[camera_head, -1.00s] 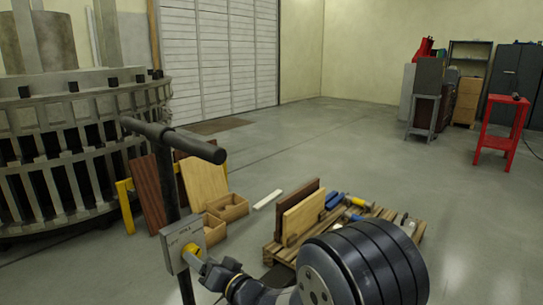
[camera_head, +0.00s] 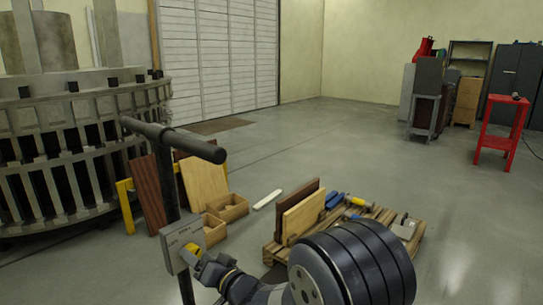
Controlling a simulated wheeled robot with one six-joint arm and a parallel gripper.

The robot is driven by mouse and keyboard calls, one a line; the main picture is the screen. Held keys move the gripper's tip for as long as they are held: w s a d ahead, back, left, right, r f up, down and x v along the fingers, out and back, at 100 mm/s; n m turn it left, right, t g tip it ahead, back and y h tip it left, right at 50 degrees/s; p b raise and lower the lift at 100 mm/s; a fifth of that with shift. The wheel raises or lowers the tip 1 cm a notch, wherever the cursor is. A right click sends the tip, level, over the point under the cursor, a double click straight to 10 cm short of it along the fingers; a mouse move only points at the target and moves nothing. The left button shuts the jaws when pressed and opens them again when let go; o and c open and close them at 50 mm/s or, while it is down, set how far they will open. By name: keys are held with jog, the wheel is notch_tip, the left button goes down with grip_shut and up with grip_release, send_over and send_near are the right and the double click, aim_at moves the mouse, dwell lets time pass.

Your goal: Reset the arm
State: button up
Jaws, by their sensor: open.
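My arm comes in from the bottom of the head view, with its large dark round joint in front. My gripper (camera_head: 198,258) is at the lower left, open, close in front of a small grey box with a yellow part (camera_head: 184,248). The box is fixed to a dark post with a T-shaped bar on top (camera_head: 170,138). Whether the fingertips touch the box or the yellow part cannot be told from this view. No object shows held between the fingers.
A wooden pallet (camera_head: 410,249) with boards and tools lies beyond my arm. Two wooden boxes (camera_head: 226,208) and leaning boards (camera_head: 204,180) stand behind the post. A large slatted ring structure (camera_head: 60,150) fills the left. A red stand (camera_head: 500,130) is far right; open floor lies between.

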jog(key=s+d+n+b, duration=0.4)
jog(key=s+d+n, duration=0.3)
jog(key=n, duration=0.3)
jog(key=shift+d, duration=0.35)
dwell(0.6)
